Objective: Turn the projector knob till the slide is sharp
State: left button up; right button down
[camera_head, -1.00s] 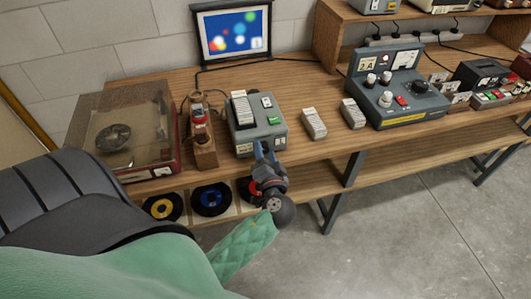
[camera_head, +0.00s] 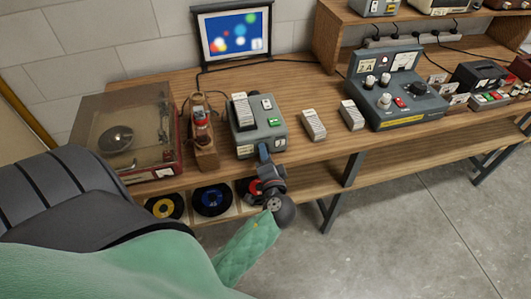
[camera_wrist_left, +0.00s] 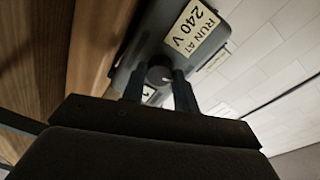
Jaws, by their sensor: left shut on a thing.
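The grey projector (camera_head: 257,128) stands on the wooden bench, with slides in a tray on top; it also shows in the left wrist view (camera_wrist_left: 200,72) with a "RUN AT 240 V" label. Its dark round knob (camera_wrist_left: 159,75) is on the near face, between the fingers of my left gripper (camera_wrist_left: 160,88). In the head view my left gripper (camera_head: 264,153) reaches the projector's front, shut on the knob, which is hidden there. The screen (camera_head: 234,31) at the back shows blurred coloured blobs. My right gripper is not in view.
A record player (camera_head: 125,135) with a clear lid and a small wooden stand (camera_head: 203,140) are left of the projector. Two slide boxes (camera_head: 313,126) and a grey control unit (camera_head: 396,90) are right. Records (camera_head: 211,199) sit on the lower shelf.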

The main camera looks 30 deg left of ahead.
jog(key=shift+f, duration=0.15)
pick_arm(q)
jog(key=o, duration=1)
jog(key=shift+c, duration=0.2)
jog(key=b+v, duration=0.3)
jog(key=v, duration=0.4)
jog(key=shift+s+d, duration=0.3)
jog(key=shift+d, duration=0.05)
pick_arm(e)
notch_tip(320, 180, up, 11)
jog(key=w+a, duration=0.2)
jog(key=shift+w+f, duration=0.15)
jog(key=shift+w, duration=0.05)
